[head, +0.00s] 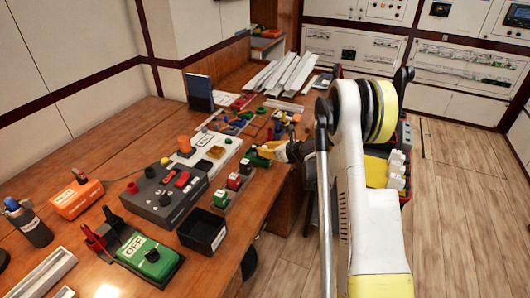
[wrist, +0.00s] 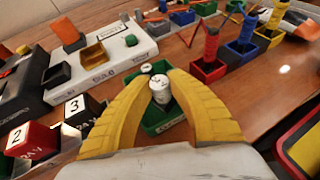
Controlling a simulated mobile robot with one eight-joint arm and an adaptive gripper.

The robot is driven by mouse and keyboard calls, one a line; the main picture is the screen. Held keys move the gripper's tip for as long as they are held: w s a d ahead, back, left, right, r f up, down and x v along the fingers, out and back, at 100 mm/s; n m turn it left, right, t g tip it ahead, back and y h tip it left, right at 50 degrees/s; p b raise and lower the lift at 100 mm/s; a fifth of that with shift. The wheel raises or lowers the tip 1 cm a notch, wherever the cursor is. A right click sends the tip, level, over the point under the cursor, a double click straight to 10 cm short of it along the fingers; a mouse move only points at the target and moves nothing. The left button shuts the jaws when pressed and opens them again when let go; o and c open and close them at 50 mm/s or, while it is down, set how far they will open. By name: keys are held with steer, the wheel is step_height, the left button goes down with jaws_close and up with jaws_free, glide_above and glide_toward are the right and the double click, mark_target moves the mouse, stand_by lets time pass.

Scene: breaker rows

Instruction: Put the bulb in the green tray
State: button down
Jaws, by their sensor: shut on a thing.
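My gripper (wrist: 159,80) has two yellow fingers shut around the bulb (wrist: 161,91), a small white cylinder with a greyish end. The green tray (wrist: 150,119) shows behind and below the bulb, between the fingers, with part of it hidden by them. The bulb appears over the tray; I cannot tell how high it is or whether it touches the bottom. In the head view my gripper (head: 272,150) is at the table's right edge, beside the green tray (head: 258,160). The bulb is not clear there.
Red, blue and yellow bins (wrist: 207,69) with tools stand beyond the tray. Numbered breaker blocks (wrist: 30,140) sit at left, near a grey panel (head: 168,193). A black bin (head: 203,230) and a green OFF switch box (head: 150,255) are nearer on the table. Open floor lies right.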

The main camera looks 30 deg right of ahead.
steer(key=shift+r, duration=0.1)
steer(key=c, duration=1.3)
jaws_free()
steer(key=shift+c, duration=0.2)
